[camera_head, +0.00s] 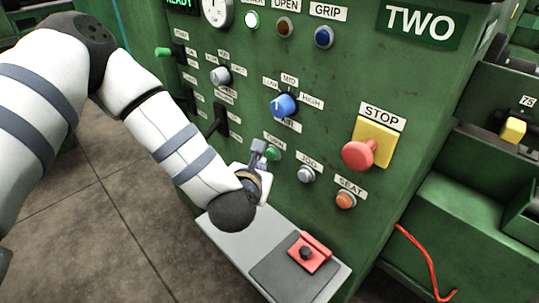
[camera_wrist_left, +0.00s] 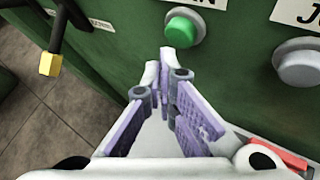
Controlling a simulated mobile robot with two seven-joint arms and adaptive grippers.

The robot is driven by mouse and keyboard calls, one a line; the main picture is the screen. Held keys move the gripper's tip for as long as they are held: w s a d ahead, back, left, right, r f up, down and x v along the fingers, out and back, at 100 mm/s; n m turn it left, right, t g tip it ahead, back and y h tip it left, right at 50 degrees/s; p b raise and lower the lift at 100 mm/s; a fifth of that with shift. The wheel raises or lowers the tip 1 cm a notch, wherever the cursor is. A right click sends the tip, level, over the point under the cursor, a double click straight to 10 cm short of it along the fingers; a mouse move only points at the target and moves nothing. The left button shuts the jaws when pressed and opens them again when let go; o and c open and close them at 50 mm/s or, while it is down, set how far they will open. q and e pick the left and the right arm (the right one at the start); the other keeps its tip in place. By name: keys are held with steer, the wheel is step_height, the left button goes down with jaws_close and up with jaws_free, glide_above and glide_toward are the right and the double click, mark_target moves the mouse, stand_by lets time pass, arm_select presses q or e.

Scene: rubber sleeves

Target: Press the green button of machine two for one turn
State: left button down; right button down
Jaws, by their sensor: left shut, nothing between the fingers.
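Machine two (camera_head: 390,80) is a green cabinet with a "TWO" sign at its upper right. Its round green button (camera_head: 273,154) sits low on the panel, under a label that seems to read "TURN". The green button also shows in the wrist view (camera_wrist_left: 183,28), top centre, standing out from its grey collar. My left gripper (camera_head: 258,149) is shut and empty, just left of the button in the head view. In the wrist view its fingertips (camera_wrist_left: 160,62) point toward the panel, just below and left of the button. I cannot tell whether they touch it. My right gripper is out of view.
A grey "JOG" button (camera_head: 305,174) and an orange "SEAT" button (camera_head: 346,200) lie to the right. A red stop button (camera_head: 358,154) stands out on a yellow plate. A blue knob (camera_head: 284,105) is above. A grey shelf (camera_head: 230,238) juts out below, with a red block (camera_head: 310,253).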

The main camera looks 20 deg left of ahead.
arm_select(q)
steer(key=shift+w, duration=0.15)
steer(key=shift+w+d, duration=0.15)
steer(key=shift+w, duration=0.1)
